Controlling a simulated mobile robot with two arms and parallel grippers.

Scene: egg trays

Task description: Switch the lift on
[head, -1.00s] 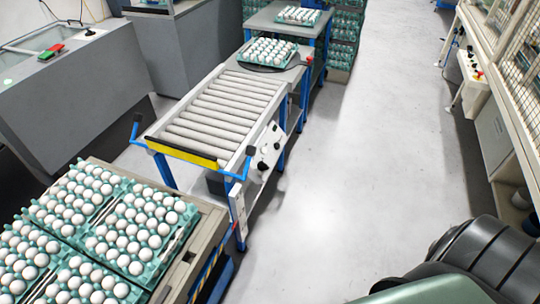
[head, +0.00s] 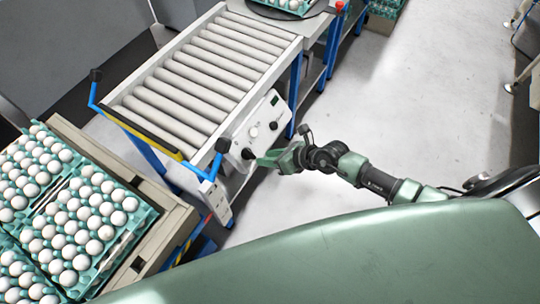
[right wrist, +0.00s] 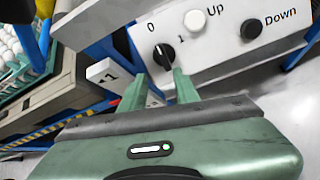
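The white control panel (head: 262,122) is on the side of the roller conveyor. In the right wrist view, its black rotary switch (right wrist: 163,56) sits below the marks 0 and 1. Its pointer seems turned toward 0. A white Up button (right wrist: 195,20) and a black Down button (right wrist: 251,29) are to its right. My right gripper (head: 260,160) is in front of the panel at the switch. In the right wrist view its two fingers (right wrist: 159,82) are apart, one on each side just below the switch; I cannot tell whether they touch it. My left gripper is not in view.
The roller conveyor (head: 290,45) has blue handles (head: 93,95) at its near end. Egg trays (head: 85,225) lie on a beige stand (head: 178,215) at the left. A small white box (head: 214,203) hangs below the panel.

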